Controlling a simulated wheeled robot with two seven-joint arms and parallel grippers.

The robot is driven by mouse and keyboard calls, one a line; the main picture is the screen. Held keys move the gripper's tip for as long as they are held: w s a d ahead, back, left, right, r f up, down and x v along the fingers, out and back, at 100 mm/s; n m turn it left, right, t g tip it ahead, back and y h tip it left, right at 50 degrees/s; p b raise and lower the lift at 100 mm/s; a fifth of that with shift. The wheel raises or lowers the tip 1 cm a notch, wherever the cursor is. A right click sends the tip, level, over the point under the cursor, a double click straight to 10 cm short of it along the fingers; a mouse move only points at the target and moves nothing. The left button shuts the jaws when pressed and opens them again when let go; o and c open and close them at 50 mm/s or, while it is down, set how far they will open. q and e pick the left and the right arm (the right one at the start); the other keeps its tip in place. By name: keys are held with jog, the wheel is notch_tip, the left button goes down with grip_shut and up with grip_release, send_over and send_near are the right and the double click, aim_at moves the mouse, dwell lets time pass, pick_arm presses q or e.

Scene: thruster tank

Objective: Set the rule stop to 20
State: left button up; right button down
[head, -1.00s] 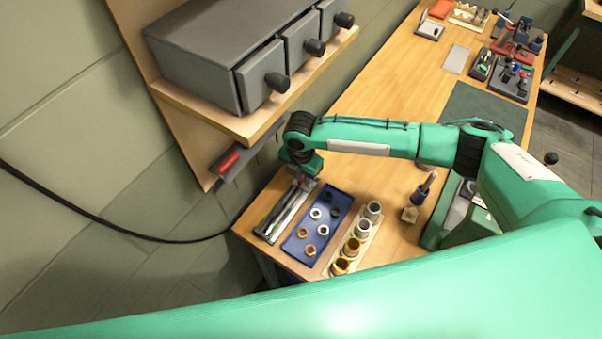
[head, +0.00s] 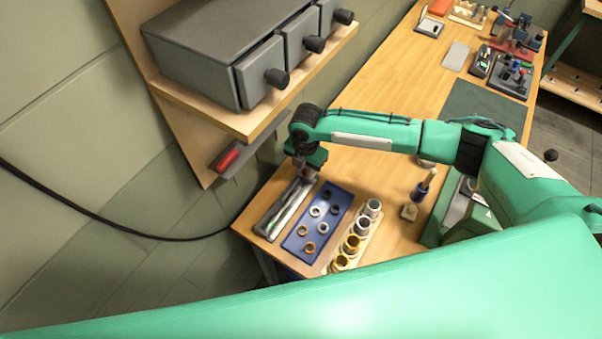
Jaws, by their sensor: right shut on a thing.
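The rule (head: 284,211) is a long grey metal piece lying along the left edge of the workbench. My right gripper (head: 306,175) points down at the far end of the rule and is shut on a small part there, which looks like the rule stop. The stop is mostly hidden by the gripper and wrist. The scale marks and the stop's reading are too small to make out. My left gripper is not in view.
A blue tray (head: 296,245) with several rings lies right of the rule, beside a wooden rack (head: 330,266) of metal cups. A shelf (head: 238,122) with grey drawers (head: 262,76) hangs above left. The middle of the bench (head: 385,88) is clear.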

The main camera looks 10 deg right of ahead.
jog(key=shift+w+d, duration=0.2)
jog(key=c, duration=1.3)
grip_release()
jog(key=shift+r+b, duration=1.95)
jog(key=shift+r, duration=5)
jog(key=shift+s+f, duration=0.1)
